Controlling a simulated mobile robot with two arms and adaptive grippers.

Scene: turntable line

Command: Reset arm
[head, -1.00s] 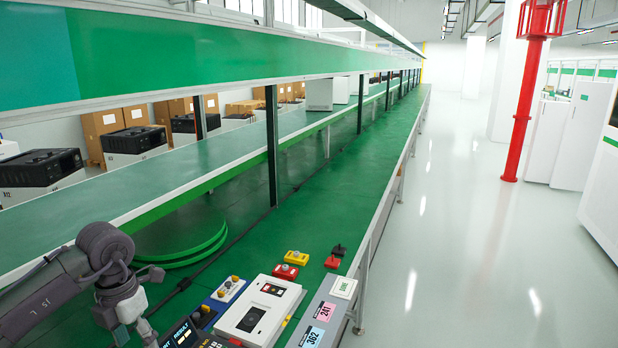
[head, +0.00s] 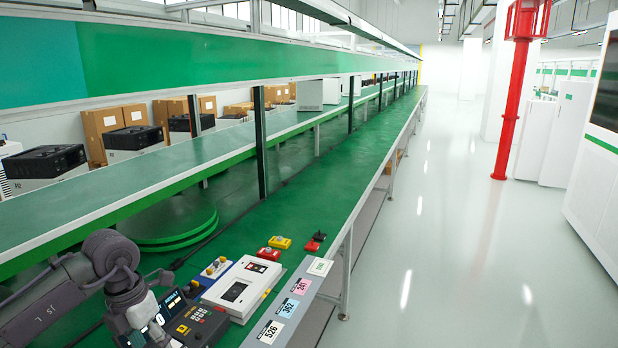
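My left arm comes in at the lower left, with its dark grey wrist bent down over the near end of the green bench. My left gripper (head: 152,318) is beside a dark control panel with a lit display (head: 178,303). The gripper's fingertips are not clear, so I cannot tell whether it is open or shut. My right arm and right gripper are not in view.
The bench (head: 345,180) carries a white box device (head: 241,287), a red button box (head: 269,254), a yellow one (head: 279,242) and a numbered label strip (head: 282,310). A green turntable (head: 175,225) lies behind the arm. The right floor aisle (head: 440,230) is clear.

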